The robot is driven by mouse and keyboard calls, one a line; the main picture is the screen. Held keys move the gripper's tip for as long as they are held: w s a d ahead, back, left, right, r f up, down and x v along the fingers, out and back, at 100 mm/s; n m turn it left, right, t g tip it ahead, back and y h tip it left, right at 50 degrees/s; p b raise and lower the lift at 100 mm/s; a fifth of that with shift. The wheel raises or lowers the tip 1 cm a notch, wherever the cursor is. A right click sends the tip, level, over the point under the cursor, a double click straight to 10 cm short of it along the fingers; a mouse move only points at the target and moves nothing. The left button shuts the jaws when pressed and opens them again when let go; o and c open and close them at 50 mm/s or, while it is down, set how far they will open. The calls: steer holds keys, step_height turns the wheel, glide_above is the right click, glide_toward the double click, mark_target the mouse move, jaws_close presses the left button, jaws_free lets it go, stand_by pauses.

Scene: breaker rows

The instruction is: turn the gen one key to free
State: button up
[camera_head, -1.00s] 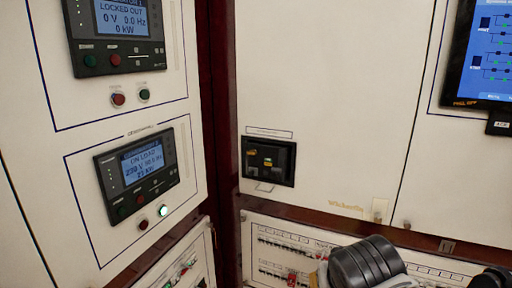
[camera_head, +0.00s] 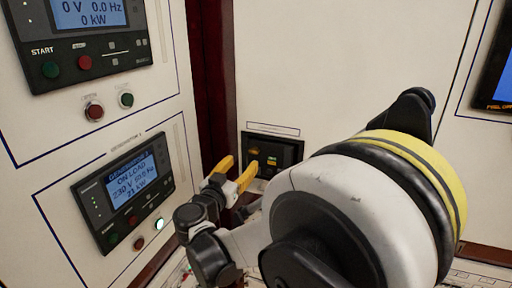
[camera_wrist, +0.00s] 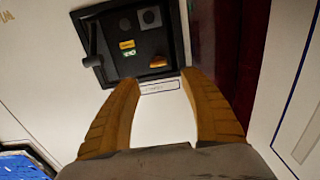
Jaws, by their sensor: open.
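The small black switch box (camera_head: 272,153) is set in the white panel and is partly hidden by my arm in the head view. In the wrist view the box (camera_wrist: 136,40) appears upside down, with an orange part (camera_wrist: 157,61), small yellow and green labels and a round lock-like fitting (camera_wrist: 150,17). I cannot tell which part is the gen one key, or its position. My gripper (camera_head: 240,167) is open in front of the box's left side.
Generator controllers stand on the left wall; the upper one (camera_head: 90,40) reads 0 V, the lower one (camera_head: 125,190) ON LOAD. A dark red post (camera_head: 211,80) fills the corner beside the box. A screen (camera_head: 497,75) is at the right edge.

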mark_target(253, 151)
steer(key=b+x, duration=0.2)
steer(key=x, duration=0.7)
steer(key=shift+w+d, duration=0.15)
steer(key=shift+w, duration=0.1)
jaws_close()
